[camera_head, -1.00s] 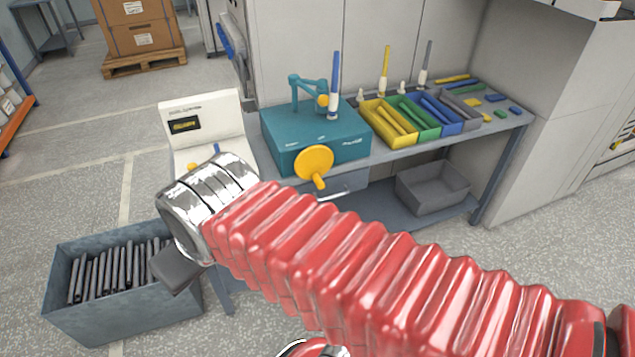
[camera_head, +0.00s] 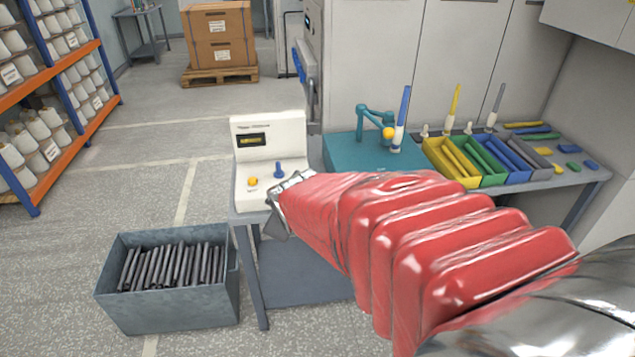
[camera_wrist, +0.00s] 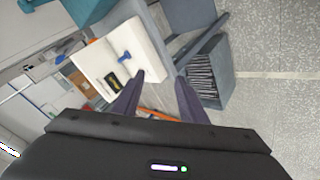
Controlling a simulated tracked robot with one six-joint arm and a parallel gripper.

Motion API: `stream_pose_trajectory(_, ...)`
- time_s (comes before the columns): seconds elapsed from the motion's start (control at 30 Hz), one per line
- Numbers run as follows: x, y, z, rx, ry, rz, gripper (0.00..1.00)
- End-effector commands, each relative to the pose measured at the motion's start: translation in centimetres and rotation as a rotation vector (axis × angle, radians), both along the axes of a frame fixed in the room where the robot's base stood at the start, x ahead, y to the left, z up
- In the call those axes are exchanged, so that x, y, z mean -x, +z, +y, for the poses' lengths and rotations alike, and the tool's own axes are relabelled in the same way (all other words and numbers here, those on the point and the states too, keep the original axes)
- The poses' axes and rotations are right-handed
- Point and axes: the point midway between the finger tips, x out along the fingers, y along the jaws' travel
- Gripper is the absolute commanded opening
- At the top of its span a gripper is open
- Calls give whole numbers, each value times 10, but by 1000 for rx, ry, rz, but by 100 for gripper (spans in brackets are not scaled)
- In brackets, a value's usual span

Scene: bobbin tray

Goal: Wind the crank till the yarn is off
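The teal winding machine (camera_head: 350,155) stands on the bench, with a blue bobbin (camera_head: 403,110) upright on it, white at its lower part. In the wrist view the box (camera_wrist: 100,60) and lever (camera_wrist: 124,57) lie just beyond my gripper (camera_wrist: 160,76). Its two fingers are apart with nothing between them.
A grey bin (camera_head: 165,310) of dark rods stands on the floor left of the bench. Sorting trays (camera_head: 455,170) of coloured bobbins sit on the bench's right. A rack (camera_head: 72,125) of cones is at left, a box on a pallet (camera_head: 220,77) behind.

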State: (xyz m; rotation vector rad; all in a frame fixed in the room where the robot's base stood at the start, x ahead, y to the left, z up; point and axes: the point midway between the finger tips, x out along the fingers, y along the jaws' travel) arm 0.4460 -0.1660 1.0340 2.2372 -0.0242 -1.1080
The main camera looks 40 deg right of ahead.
Motion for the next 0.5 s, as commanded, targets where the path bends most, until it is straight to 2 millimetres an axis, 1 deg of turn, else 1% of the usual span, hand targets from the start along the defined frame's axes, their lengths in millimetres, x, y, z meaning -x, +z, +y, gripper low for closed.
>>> stream_pose_trajectory(0.03,-5,-9,-14,36,17,4,39)
stream_pose_trajectory(0.1,-12,-17,-32,90,51,1,39)
stream_pose_trajectory(0.17,-18,-25,-45,132,85,-1,39)
stream_pose_trajectory(0.2,-21,-29,-57,168,98,-4,39)
stream_pose_trajectory(0.3,-27,-42,-82,254,145,-4,39)
stream_pose_trajectory(0.5,-32,-71,-126,411,249,-4,39)
